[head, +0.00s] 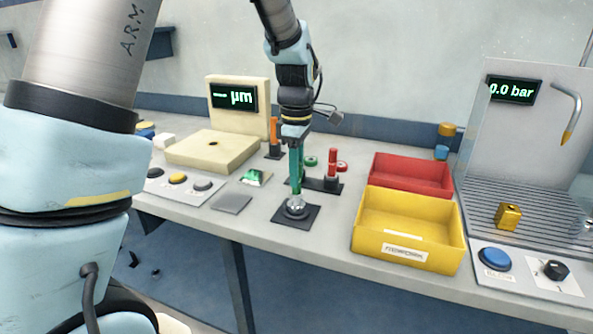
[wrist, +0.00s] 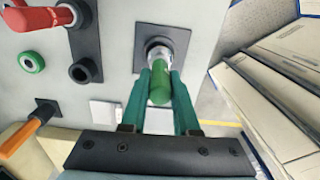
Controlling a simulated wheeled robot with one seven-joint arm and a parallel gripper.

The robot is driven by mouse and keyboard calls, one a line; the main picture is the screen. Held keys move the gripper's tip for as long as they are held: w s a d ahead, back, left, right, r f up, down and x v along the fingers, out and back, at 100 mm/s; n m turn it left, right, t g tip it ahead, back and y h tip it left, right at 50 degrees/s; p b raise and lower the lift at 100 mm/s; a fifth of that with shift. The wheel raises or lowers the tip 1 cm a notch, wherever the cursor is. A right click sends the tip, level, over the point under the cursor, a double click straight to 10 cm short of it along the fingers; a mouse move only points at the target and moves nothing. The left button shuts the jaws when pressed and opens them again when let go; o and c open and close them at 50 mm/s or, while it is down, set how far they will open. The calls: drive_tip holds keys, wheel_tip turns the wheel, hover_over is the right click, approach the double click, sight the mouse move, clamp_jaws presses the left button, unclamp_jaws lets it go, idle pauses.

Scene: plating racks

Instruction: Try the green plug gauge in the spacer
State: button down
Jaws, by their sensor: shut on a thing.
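My gripper (head: 296,180) is shut on the green plug gauge and points down; in the wrist view my fingers hold its green handle (wrist: 159,82). The silver spacer (head: 295,209) sits on a dark square pad (head: 309,217) at the front of the bench, directly below my gripper. In the wrist view the gauge's lower end lines up with the spacer and pad (wrist: 178,38). I cannot tell whether its tip is inside the bore or just above it. My fingers hide most of the gauge in the head view.
An orange-handled tool (head: 274,133) stands further back. Yellow (head: 408,257) and red (head: 407,188) bins are right.

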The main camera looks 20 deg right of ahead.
drive_tip(key=shift+f+b, duration=0.4)
drive_tip(key=shift+f, duration=0.65)
drive_tip(key=shift+r, duration=0.15)
idle(1.1)
drive_tip(key=shift+r+p, duration=3.45)
drive_tip(key=shift+r, duration=0.25)
drive_tip(key=shift+w, duration=0.1)
